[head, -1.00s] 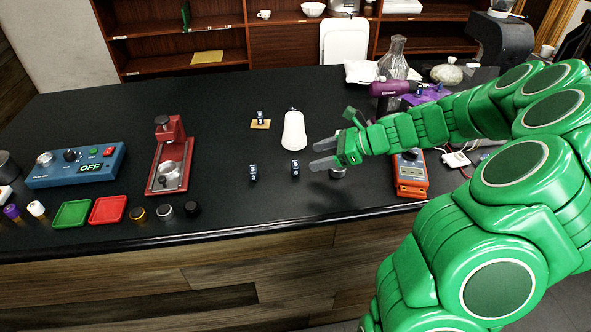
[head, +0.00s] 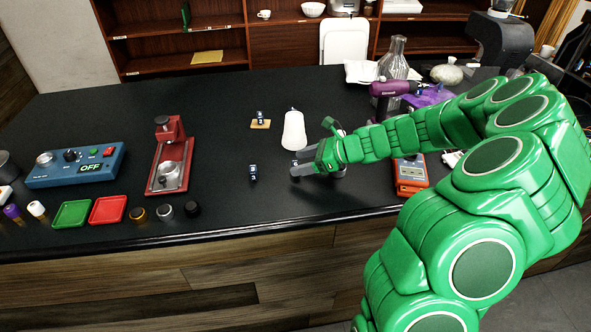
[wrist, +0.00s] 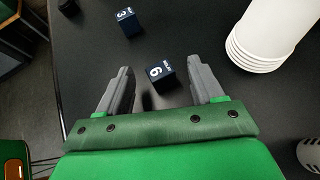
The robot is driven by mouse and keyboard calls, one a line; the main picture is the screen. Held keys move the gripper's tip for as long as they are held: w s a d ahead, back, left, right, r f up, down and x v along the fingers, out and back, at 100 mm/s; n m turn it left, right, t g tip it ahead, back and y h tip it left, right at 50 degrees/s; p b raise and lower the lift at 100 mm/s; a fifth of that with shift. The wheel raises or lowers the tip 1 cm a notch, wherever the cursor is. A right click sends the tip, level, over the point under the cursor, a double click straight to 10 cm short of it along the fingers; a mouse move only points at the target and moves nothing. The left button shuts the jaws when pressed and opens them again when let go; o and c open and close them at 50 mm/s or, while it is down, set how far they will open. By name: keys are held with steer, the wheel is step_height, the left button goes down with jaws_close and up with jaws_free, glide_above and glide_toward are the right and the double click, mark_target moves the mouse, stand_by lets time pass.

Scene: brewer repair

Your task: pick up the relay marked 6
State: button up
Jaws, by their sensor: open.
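The relay marked 6 (wrist: 160,76) is a small dark blue block with a white 6 on it. In the wrist view it lies on the black counter between the tips of my gripper (wrist: 163,82), with a gap on each side. My gripper is open and empty. In the head view my gripper (head: 295,167) reaches in from the right and hides this relay. A relay marked 3 (wrist: 128,22) stands apart, beyond the left finger; a relay that seems to be the same one shows in the head view (head: 253,172).
A white stack of cups (wrist: 268,38) stands close to the right finger; it also shows in the head view (head: 293,131). Another relay (head: 260,117) sits on a yellow pad behind. A red press (head: 170,165) and a blue control box (head: 77,165) stand at left.

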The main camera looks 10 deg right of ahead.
steer(key=shift+w+a+f, duration=0.15)
steer(key=shift+a+f, duration=0.1)
steer(key=shift+a, duration=0.1)
steer(key=c, duration=1.1)
steer(key=shift+r, duration=0.1)
steer(key=shift+r, duration=0.6)
steer(key=s+r, duration=0.7)
steer(key=s, duration=0.2)
steer(key=s+r, duration=0.4)
steer(key=s, duration=0.1)
steer(key=shift+d+r, duration=0.25)
steer(key=shift+r, duration=0.1)
